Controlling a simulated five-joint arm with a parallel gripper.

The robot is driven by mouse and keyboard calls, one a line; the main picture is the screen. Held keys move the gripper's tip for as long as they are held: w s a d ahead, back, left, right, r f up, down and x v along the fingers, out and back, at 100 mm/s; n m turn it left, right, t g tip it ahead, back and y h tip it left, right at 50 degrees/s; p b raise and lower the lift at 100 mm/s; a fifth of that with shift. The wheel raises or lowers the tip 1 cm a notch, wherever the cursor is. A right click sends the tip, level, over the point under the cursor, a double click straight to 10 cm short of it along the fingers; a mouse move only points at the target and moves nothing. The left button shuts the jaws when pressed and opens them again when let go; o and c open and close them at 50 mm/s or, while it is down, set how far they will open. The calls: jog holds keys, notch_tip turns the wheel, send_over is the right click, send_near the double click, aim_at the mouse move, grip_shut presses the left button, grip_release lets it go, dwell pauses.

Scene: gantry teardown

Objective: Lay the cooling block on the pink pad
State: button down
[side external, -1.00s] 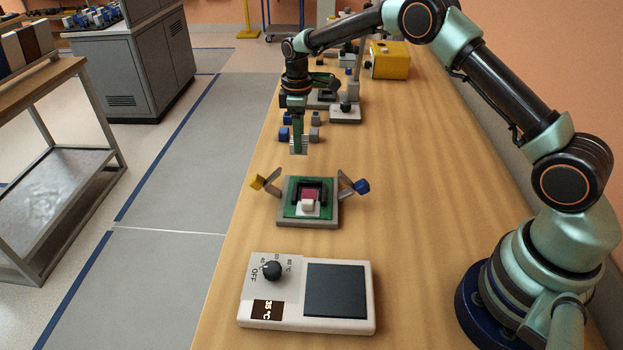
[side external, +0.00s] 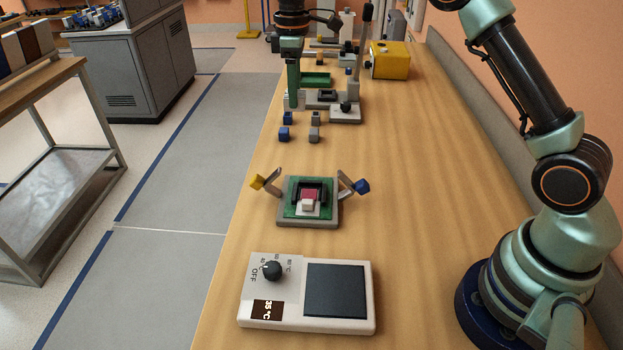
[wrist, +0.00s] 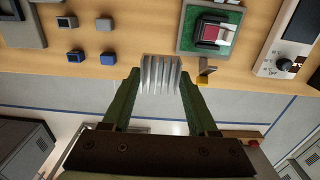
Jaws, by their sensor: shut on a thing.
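My gripper (wrist: 160,85) is shut on the cooling block (wrist: 160,72), a silver finned block between the two green fingertips in the wrist view. In the side view my gripper (side external: 292,102) is raised over the far left part of the bench, beyond the pink pad; the block is hard to make out there. The pink pad (side external: 310,194) lies inside a dark frame on a green board in a grey holder, with a small white block at its near side. The pad also shows in the wrist view (wrist: 211,33), up and right of the held block, apart from it.
A yellow-tipped lever (side external: 262,184) and a blue-tipped lever (side external: 354,187) splay outward beside the holder. A hot plate with a dial (side external: 308,294) stands nearer. Several small blue and grey cubes (side external: 285,133) lie behind the holder. Bench to the right is clear.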

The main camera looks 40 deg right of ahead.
jog(key=shift+s+a+f, duration=0.95)
jog(key=shift+s+f, duration=0.85)
jog(key=shift+f, duration=0.35)
jog(key=shift+s+a+f, duration=0.9)
jog(key=shift+s+f, duration=0.95)
jog(key=shift+f, duration=0.25)
jog(key=shift+s+a+f, duration=0.95)
jog(key=shift+s+f, duration=0.85)
jog(key=shift+f, duration=0.35)
jog(key=shift+f, duration=0.15)
jog(key=shift+f, duration=0.6)
jog(key=shift+c, duration=0.5)
grip_release()
jog(key=shift+f, duration=0.1)
